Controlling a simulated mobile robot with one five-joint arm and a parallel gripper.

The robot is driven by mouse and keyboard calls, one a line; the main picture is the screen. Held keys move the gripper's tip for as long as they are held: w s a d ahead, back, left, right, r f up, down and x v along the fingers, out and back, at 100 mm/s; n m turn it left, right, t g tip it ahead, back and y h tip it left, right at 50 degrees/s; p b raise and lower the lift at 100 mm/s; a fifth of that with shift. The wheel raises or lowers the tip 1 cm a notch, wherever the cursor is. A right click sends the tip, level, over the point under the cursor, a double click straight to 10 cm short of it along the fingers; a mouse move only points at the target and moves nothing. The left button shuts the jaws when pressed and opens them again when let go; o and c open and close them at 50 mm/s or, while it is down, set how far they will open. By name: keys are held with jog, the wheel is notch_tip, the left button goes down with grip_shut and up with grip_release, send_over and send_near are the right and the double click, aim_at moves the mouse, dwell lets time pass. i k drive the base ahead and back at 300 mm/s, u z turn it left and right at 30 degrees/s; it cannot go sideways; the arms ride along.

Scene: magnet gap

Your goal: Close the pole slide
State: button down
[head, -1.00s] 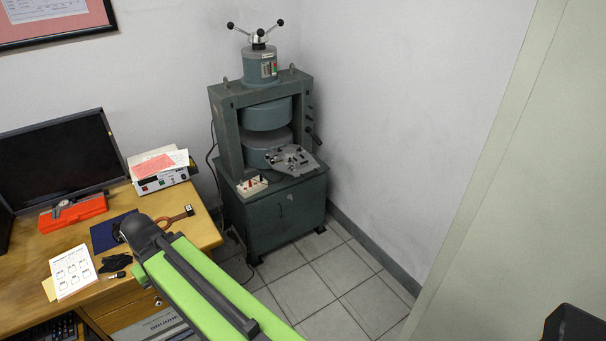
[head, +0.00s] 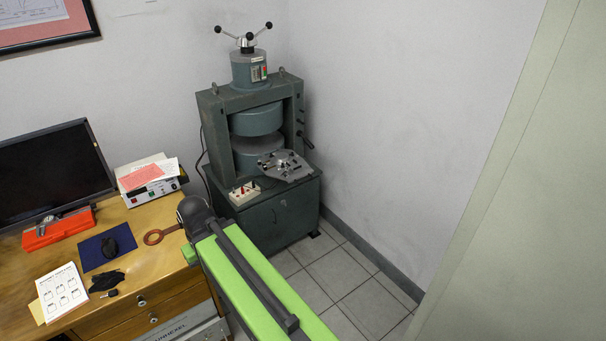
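The teal electromagnet (head: 207,120) stands on its cabinet in the back corner. Its upper round pole (head: 257,119) sits above the lower round pole (head: 258,152), with a dark gap between them. A three-armed hand wheel (head: 247,44) with black knobs tops it. A grey plate (head: 290,172) with small fittings juts out in front of the lower pole. I cannot tell which part is the pole slide. My green arm reaches up from the bottom, its dark joint in front of the desk's right edge. My gripper is not visible.
The wooden desk (head: 150,262) at left holds a monitor (head: 52,172), a white instrument box (head: 150,192), an orange case (head: 58,230) and a copper-coloured ring tool (head: 154,237). Floor tiles (head: 345,275) right of the cabinet (head: 285,212) are clear. A pale panel (head: 500,220) fills the right side.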

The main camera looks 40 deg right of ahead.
aim_at(295, 169)
jog(key=z, duration=0.05)
jog(key=i, duration=0.95)
jog(key=u, duration=0.05)
